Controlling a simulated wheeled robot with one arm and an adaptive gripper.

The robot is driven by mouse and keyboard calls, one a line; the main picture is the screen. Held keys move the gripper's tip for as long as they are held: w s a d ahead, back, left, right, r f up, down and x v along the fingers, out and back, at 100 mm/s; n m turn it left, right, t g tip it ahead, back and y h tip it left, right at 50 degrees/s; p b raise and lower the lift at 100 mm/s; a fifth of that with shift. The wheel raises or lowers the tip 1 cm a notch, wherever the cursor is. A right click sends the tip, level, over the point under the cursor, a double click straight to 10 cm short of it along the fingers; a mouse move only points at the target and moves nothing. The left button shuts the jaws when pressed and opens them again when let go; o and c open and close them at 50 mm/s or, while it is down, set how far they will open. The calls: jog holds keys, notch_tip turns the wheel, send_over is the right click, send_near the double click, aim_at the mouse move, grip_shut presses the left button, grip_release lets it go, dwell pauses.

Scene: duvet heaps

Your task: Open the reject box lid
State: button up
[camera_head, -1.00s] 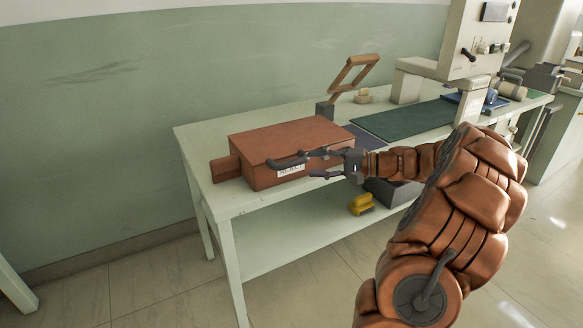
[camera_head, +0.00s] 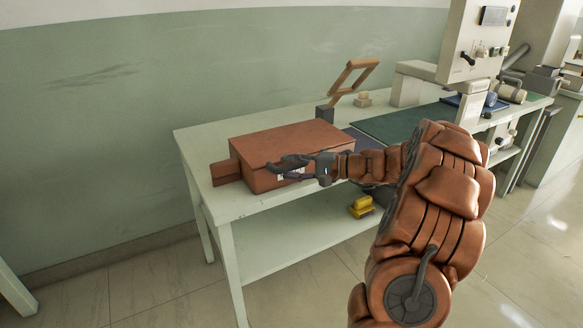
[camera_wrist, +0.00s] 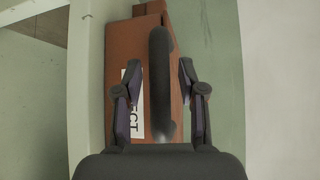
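The reject box (camera_head: 258,181) is a reddish-brown box near the left end of the pale green bench. Its lid (camera_head: 290,140) is down. A dark curved handle (camera_wrist: 160,80) stands out from the box's front and lies between my fingers in the wrist view. The white label (camera_wrist: 133,112) is partly covered by my left finger there. My gripper (camera_wrist: 163,75) is open, with one finger on each side of the handle and a gap to it on both sides. In the head view my gripper (camera_head: 296,170) is at the box's front and hides most of the label and handle.
The bench (camera_head: 200,145) has a lower shelf with a yellow object (camera_head: 361,206). Behind the box stand a hinged wooden arm (camera_head: 352,78) and a small wooden block (camera_head: 363,99). A green mat (camera_head: 385,126) and a machine (camera_head: 470,45) are to the right.

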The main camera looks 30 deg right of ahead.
grip_shut()
dwell(0.3)
jog(key=shift+r, duration=0.1)
